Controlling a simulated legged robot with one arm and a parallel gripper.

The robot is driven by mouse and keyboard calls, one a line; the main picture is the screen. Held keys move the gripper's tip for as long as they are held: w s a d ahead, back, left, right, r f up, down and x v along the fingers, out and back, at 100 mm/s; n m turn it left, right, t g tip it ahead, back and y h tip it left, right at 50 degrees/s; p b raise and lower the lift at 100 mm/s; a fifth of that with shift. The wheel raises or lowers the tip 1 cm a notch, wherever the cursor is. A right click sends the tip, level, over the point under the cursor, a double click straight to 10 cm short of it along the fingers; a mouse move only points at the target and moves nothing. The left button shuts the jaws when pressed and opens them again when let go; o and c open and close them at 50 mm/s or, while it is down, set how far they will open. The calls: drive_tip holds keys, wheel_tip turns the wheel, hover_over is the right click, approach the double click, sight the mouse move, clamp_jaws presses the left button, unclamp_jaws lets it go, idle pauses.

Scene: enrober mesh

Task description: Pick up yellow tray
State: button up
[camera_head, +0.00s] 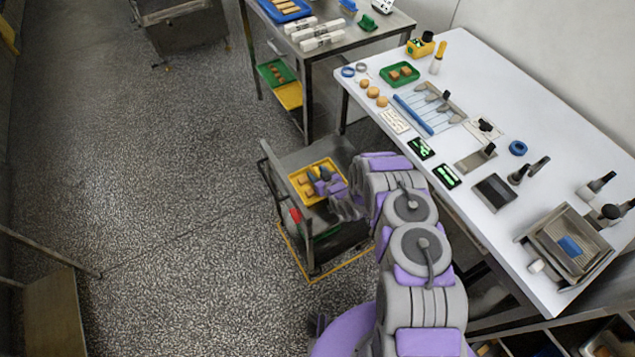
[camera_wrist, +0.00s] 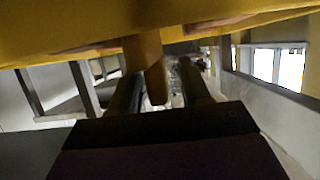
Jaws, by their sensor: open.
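The yellow tray (camera_head: 308,169) sits on top of a small steel cart, with brown pieces in it. My gripper (camera_head: 319,174) is over the tray's right part in the head view and hides some of it. In the wrist view a yellow surface (camera_wrist: 200,25), which looks like the tray, spans the top very close. A yellow-brown piece (camera_wrist: 154,68) hangs down from it between the two fingers of my gripper (camera_wrist: 160,90). The fingers are apart. I cannot tell whether they touch the piece.
The cart (camera_head: 318,152) stands inside a yellow floor outline. A white table (camera_head: 485,85) with tools, a green tray (camera_head: 399,73) and a steel basin is at the right. A steel table (camera_head: 350,38) stands behind, with another yellow tray (camera_head: 289,95) lower down.

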clamp_jaws()
idle(0.4)
idle(1.0)
